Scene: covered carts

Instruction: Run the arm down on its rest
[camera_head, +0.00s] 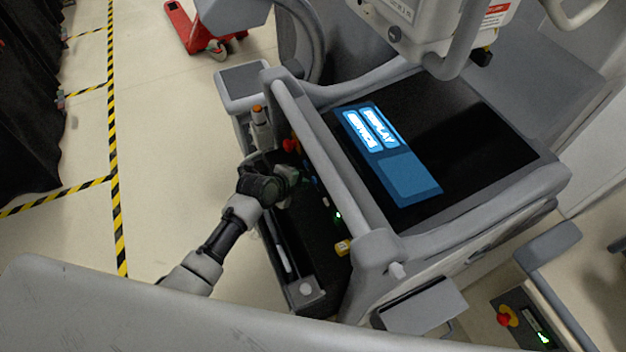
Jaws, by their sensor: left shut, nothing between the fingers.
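A grey cart with a lit display screen (388,150) fills the middle of the view. Its pale arm head (415,22), with a curved grey handle (463,40), hangs above the screen at the top. Whether it touches a rest cannot be seen. A dark control strip (318,225) runs along the cart's left side, with a red button (290,145), small blue buttons, a green light (337,215) and a yellow button (343,248). My left gripper (290,178) is shut and empty over this strip, beside the buttons; contact cannot be told. My right gripper is not in view.
An orange-topped grey handset (259,125) stands at the strip's far end. A grey rail (325,155) separates strip and screen. A red pallet jack (200,28) is at the back left. Open floor with striped tape (112,130) lies left. Another panel with a red button (508,316) is lower right.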

